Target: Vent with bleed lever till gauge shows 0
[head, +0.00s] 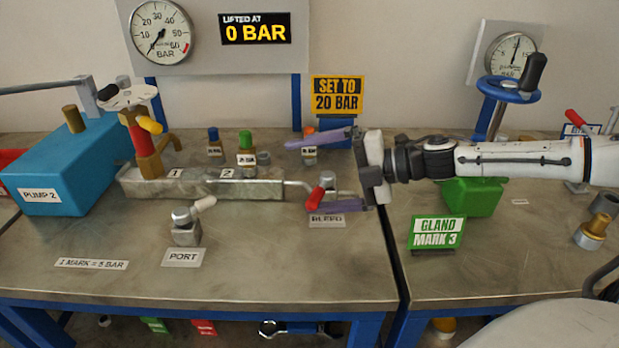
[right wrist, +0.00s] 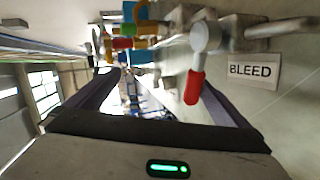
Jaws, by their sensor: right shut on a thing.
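The bleed lever has a red grip (head: 315,198) on a metal fitting at the right end of the manifold (head: 255,187), behind the BLEED label (right wrist: 252,71). My right gripper (head: 325,174) is shut on the bleed lever. In the right wrist view the red grip (right wrist: 194,87) shows between the dark fingers, nearer the right one. The round gauge (head: 160,33) at the upper left has its needle pointing lower left, near the zero end. The display (head: 255,28) reads LIFTED AT 0 BAR. My left gripper is not in view.
The blue pump (head: 70,165) stands at the left, beside a red and brass valve (head: 144,150). A PORT fitting (head: 185,228) stands in front of the manifold. A yellow SET TO 20 BAR sign (head: 337,95) is behind my gripper. The front bench is mostly clear.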

